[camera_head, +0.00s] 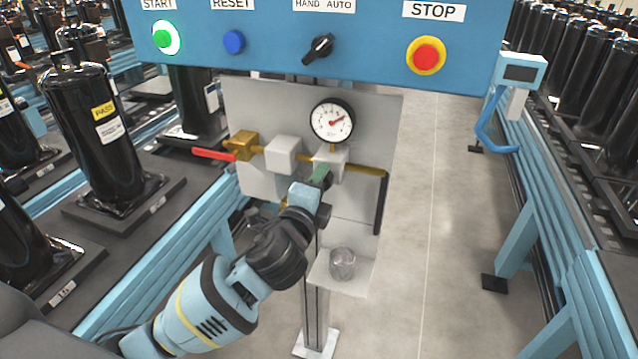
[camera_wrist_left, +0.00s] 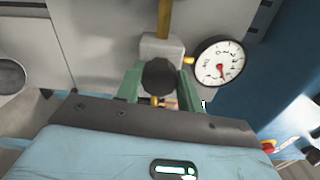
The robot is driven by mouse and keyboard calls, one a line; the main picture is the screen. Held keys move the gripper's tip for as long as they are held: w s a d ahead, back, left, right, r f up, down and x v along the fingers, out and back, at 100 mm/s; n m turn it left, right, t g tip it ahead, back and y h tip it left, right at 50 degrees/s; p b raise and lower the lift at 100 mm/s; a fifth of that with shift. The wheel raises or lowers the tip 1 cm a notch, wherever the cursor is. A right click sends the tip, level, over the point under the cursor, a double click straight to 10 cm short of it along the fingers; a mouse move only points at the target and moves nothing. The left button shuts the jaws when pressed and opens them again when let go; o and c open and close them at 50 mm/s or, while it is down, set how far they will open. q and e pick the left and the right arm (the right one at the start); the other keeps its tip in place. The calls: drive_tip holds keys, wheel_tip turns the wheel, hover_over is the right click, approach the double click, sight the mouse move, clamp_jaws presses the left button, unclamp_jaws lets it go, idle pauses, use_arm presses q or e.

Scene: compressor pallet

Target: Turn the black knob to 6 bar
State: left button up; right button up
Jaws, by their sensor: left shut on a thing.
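The black knob (camera_wrist_left: 159,77) sits under a grey regulator block (camera_wrist_left: 161,48) in the left wrist view. The two green fingers of my left gripper (camera_wrist_left: 159,84) are on either side of it, shut on it. In the head view my left gripper (camera_head: 319,174) reaches up to the regulator block (camera_head: 331,160) from below and hides the knob. The round white pressure gauge (camera_head: 332,120) is above the block; its red needle points to the upper right. The gauge also shows in the left wrist view (camera_wrist_left: 219,63), but its numbers are too small to read surely.
A red-handled valve (camera_head: 213,154) and a brass pipe (camera_head: 366,170) run along the grey panel (camera_head: 370,105). A blue control box (camera_head: 280,60) with buttons hangs above. Dark compressors (camera_head: 95,125) stand at left.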

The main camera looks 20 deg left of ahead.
use_arm(q)
drive_tip(key=o, duration=1)
drive_tip(key=shift+s+a, duration=0.15)
drive_tip(key=shift+s, duration=3.75)
drive_tip(key=s+a+f+n+g+h, duration=0.1)
drive_tip(key=s+f+n+g, duration=0.2)
drive_tip(key=s+f+n, duration=0.75)
drive_tip(key=s+f+n+g+h, duration=0.1)
drive_tip(key=s+f+g, duration=0.25)
drive_tip(key=f, duration=1.45)
drive_tip(key=s+a+f+n, duration=0.1)
drive_tip(key=s+f+n, duration=0.1)
drive_tip(key=s+f, duration=0.1)
drive_tip(key=s+a+f+n+g, duration=0.1)
drive_tip(key=s+f+n, duration=0.1)
drive_tip(key=s, duration=0.2)
drive_tip(key=s+a+f+n+g, duration=0.1)
drive_tip(key=s+f+n, duration=0.1)
drive_tip(key=s+f, duration=0.1)
drive_tip(key=shift+s+a+f+y, duration=0.2)
drive_tip(key=shift+s+f+y, duration=0.1)
drive_tip(key=shift+s+f, duration=0.1)
